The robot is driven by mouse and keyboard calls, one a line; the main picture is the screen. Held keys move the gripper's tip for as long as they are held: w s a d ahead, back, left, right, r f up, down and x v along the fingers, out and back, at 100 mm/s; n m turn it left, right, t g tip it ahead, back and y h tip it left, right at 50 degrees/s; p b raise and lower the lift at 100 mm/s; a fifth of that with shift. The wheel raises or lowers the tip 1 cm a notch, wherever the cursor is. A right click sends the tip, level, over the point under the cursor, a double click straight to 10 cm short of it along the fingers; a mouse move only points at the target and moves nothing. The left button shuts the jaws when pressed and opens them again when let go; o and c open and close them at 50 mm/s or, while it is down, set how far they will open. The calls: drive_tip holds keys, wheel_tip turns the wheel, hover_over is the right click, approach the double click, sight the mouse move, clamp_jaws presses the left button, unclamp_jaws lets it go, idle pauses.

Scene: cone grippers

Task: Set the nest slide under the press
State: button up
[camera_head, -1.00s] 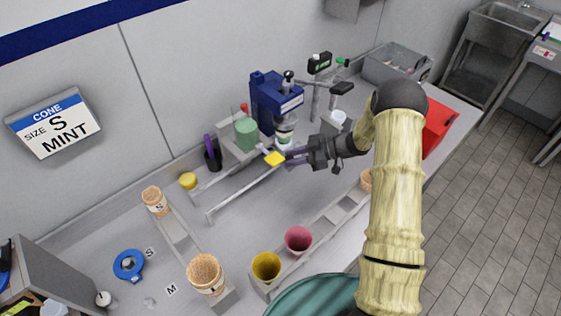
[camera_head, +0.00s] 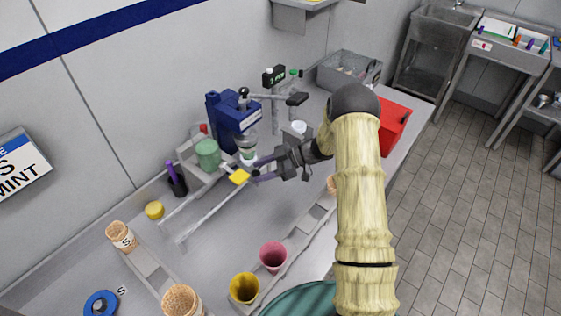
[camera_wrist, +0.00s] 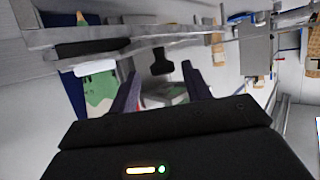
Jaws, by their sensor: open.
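The blue press (camera_head: 232,122) stands against the back wall, with a pale cup-like piece (camera_head: 247,148) below its head. A grey block carrying a green cylinder (camera_head: 207,153) sits beside the press, to its left, at the rails (camera_head: 205,215). A yellow tab (camera_head: 239,177) sticks out at the front of this assembly; I take it to be the nest slide's handle. My gripper (camera_head: 256,170) is open, its fingertips close to the tab's right side; contact cannot be told. In the wrist view my gripper (camera_wrist: 160,82) has a dark piece beyond its spread fingers.
A yellow cup (camera_head: 244,288) and a pink cup (camera_head: 273,256) stand in a front rack. Wafer cones (camera_head: 120,236) sit at the left. A purple-handled tool (camera_head: 174,178) stands in a dark holder.

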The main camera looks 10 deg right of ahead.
drive_tip(key=b+v, duration=0.3)
drive_tip(key=v, duration=1.4)
drive_tip(key=shift+b, duration=0.3)
drive_tip(key=shift+w+d, duration=0.1)
